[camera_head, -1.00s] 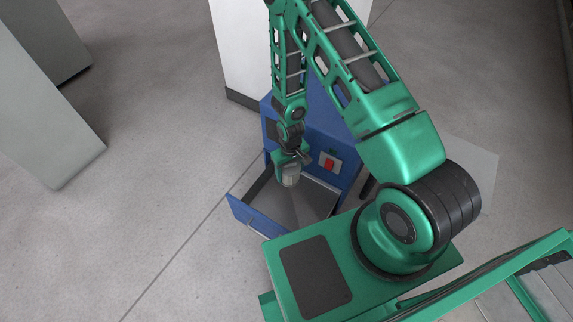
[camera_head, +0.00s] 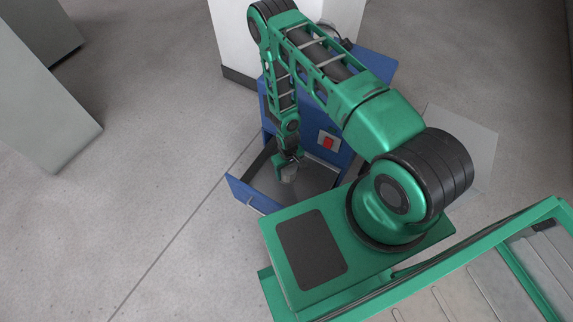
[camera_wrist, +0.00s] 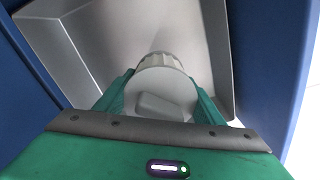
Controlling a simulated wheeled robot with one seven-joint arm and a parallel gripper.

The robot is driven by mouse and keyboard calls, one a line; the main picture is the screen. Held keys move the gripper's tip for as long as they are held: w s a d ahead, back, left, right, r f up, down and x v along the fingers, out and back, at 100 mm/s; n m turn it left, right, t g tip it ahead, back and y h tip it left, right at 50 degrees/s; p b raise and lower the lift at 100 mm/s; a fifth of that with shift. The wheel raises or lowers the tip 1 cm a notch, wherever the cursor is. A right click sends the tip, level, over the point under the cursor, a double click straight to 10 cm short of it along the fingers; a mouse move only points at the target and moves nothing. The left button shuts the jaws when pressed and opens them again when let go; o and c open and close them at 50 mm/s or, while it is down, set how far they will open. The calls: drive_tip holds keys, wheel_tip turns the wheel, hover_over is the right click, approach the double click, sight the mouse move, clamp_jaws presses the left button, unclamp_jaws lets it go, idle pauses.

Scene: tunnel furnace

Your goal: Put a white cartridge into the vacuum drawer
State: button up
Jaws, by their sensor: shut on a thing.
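My gripper (camera_head: 289,165) is shut on a white cartridge (camera_wrist: 160,88), which has a ribbed, rounded end. The cartridge also shows small below the gripper in the head view (camera_head: 289,174). The vacuum drawer (camera_head: 247,197) is pulled open from the blue cabinet, with a blue front and a grey metal inside. The gripper points down into the drawer area, with the cartridge over or inside it. In the wrist view the drawer's metal interior (camera_wrist: 195,45) lies behind and around the cartridge. I cannot tell whether the cartridge touches the drawer floor.
The blue cabinet (camera_head: 345,110) has a red switch (camera_head: 328,142) on its front above the drawer. A white pillar (camera_head: 235,50) stands behind it. Grey blocks (camera_head: 45,110) stand at the left. The floor left of the drawer is clear.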

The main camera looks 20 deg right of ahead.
wheel_tip(320, 180, down, 15)
drive_tip(key=shift+f, duration=0.1)
idle(0.3)
drive_tip(key=o, duration=1.2)
drive_tip(key=shift+o, duration=0.2)
wheel_tip(320, 180, up, 11)
drive_tip(key=shift+f, duration=0.1)
